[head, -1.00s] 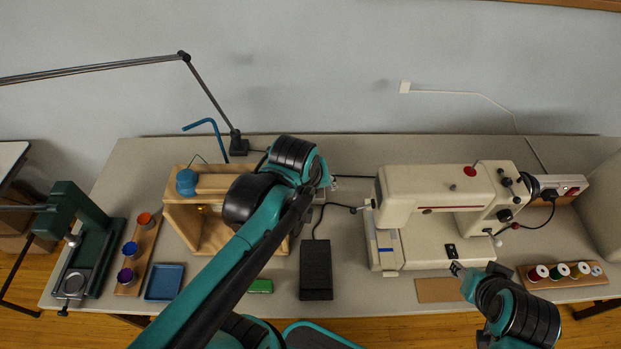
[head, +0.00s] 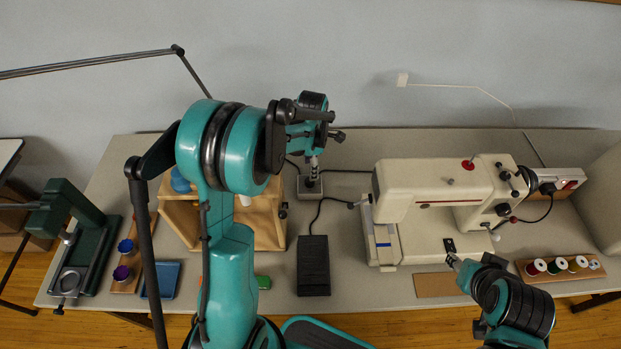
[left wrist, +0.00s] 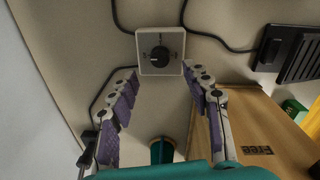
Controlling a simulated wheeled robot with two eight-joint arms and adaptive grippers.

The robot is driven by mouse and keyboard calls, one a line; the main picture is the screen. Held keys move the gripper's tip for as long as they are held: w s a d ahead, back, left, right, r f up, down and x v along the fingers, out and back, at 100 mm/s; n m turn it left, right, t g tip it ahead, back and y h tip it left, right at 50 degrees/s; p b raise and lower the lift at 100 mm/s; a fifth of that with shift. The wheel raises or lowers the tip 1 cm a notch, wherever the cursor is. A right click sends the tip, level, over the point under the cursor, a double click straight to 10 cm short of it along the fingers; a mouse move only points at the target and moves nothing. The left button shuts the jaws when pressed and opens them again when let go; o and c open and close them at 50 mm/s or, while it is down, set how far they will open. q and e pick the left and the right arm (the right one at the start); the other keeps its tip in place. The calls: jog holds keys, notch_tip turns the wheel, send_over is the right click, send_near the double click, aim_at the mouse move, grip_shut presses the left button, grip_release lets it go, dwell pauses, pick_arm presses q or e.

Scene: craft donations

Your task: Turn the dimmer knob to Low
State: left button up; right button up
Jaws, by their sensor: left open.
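The dimmer is a small pale square box (head: 310,187) on the table, left of the sewing machine. My left gripper (head: 314,168) hangs just above it, pointing down.
A wooden box (head: 270,215) stands close left of the dimmer, partly behind my left arm. A black foot pedal (head: 314,265) lies in front. Cables run around the dimmer. The sewing machine (head: 445,205) stands to the right. Bare table lies behind the dimmer.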

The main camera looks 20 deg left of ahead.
pick_arm(q)
notch_tip(320, 180, down, 7)
jog(key=shift+w+a+f+b, duration=0.1)
jog(key=shift+w+b, duration=0.05)
jog(key=shift+b, duration=1)
grip_shut()
